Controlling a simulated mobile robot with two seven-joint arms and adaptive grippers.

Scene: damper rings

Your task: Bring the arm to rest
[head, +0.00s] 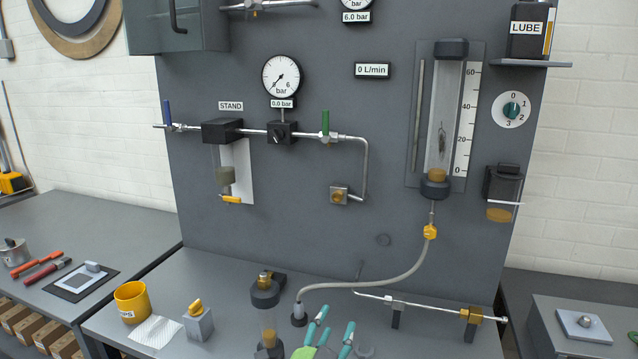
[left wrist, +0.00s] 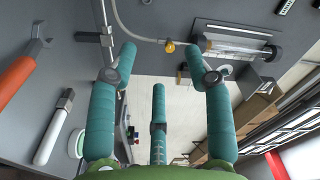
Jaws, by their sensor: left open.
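My left gripper (head: 334,326) shows at the bottom of the head view, with teal fingers and a green palm. Its fingers are spread and nothing is between them. It is in front of the grey hose (head: 400,282) and right of a clear cylinder with a brass top (head: 265,292). In the left wrist view the gripper (left wrist: 172,62) is also open and empty, with the third finger in the middle. Its height above the bench (head: 235,340) is hard to tell. Most of the arm is hidden below the picture. My right gripper is not in view.
A rail on two posts (head: 430,306) stands right of the gripper. A yellow cup (head: 131,302), a white cloth (head: 156,331) and a grey block with a yellow knob (head: 198,322) are at the left. The upright panel (head: 300,225) with gauges closes off the back.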

